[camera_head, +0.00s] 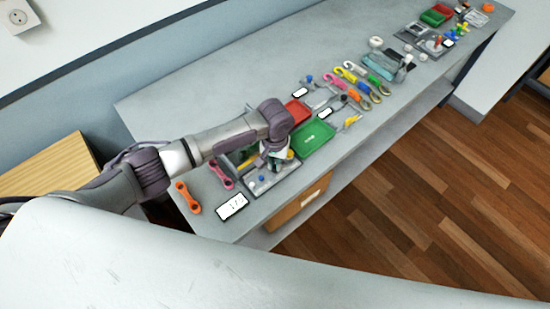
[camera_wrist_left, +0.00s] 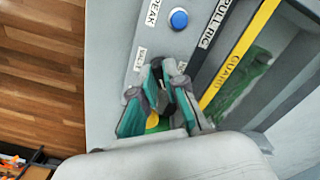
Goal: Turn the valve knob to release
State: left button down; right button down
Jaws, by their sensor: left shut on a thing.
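My left gripper (camera_wrist_left: 165,84) reaches down onto the grey control panel (camera_wrist_left: 118,40) and is shut on the valve knob. The knob is mostly hidden between the teal-padded fingers, and its turn angle cannot be told. A small yellow-green patch (camera_wrist_left: 152,122) shows between the fingers. A blue button (camera_wrist_left: 179,19) sits on the panel beyond the fingertips. In the head view the left gripper (camera_head: 274,157) is over the same panel (camera_head: 285,174) at the near end of the bench. My right gripper is out of view.
A yellow strip marked GUARD (camera_wrist_left: 240,52) runs beside the gripper. A green tray (camera_head: 312,139) and a red tray (camera_head: 297,111) lie just beyond. An orange link (camera_head: 188,197) and a white label card (camera_head: 231,207) lie near the bench end.

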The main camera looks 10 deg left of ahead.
aim_at(275, 165)
pick_arm(q)
jog(key=m+p, duration=0.1)
jog(key=m, duration=0.2)
jog(key=shift+m, duration=0.3)
jog(key=shift+m+p, duration=0.5)
jog(key=shift+m, duration=1.3)
jog(key=c, duration=1.2)
grip_release()
notch_tip(275, 165, up, 12)
